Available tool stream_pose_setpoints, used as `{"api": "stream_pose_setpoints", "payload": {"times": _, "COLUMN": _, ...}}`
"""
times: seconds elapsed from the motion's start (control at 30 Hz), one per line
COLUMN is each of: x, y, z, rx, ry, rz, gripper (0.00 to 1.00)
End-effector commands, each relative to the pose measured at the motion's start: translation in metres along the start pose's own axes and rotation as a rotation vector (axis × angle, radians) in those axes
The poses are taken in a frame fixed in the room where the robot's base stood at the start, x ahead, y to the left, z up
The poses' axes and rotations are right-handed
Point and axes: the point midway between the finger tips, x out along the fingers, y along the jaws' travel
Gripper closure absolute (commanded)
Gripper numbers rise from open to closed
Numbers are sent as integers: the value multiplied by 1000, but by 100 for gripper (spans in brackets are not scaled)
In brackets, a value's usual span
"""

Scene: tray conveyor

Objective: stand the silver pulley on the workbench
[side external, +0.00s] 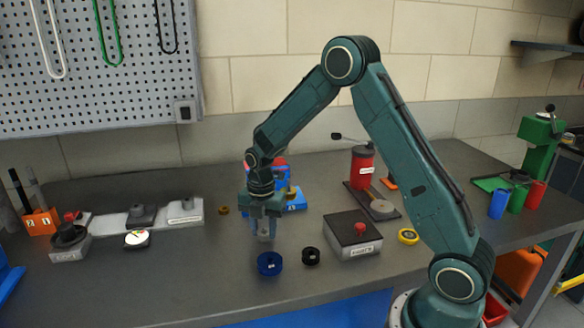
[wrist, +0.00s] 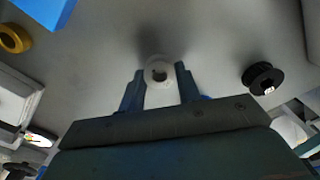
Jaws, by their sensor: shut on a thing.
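The silver pulley (wrist: 159,72) is pale and round with a dark centre hole. In the wrist view it sits between the two fingertips of my gripper (wrist: 160,86), which is shut on it. In the side external view my gripper (side external: 264,228) points down over the grey workbench (side external: 200,275), with the silver pulley (side external: 265,234) a small pale shape between its fingers. I cannot tell whether the pulley touches the bench. The fingers hide part of its sides.
A blue pulley (side external: 269,263) and a black pulley (side external: 311,256) stand close in front. A box with a red button (side external: 353,240) is to the right, near a yellow ring (side external: 408,236). A small brass ring (side external: 223,210) lies left. The front left bench is clear.

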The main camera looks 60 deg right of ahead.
Motion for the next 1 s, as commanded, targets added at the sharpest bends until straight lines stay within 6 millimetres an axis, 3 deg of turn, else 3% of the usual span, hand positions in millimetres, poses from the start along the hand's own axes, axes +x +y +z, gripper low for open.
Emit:
{"api": "stream_pose_setpoints", "payload": {"times": 0.37, "x": 3, "y": 0, "z": 0, "rx": 0, "ry": 0, "rz": 1, "gripper": 90}}
{"api": "stream_pose_setpoints", "payload": {"times": 0.4, "x": 3, "y": 0, "z": 0, "rx": 0, "ry": 0, "rz": 1, "gripper": 61}}
{"api": "stream_pose_setpoints", "payload": {"times": 0.5, "x": 3, "y": 0, "z": 0, "rx": 0, "ry": 0, "rz": 1, "gripper": 45}}
{"api": "stream_pose_setpoints", "payload": {"times": 1.0, "x": -6, "y": 1, "z": 0, "rx": 0, "ry": -1, "rz": 3, "gripper": 45}}
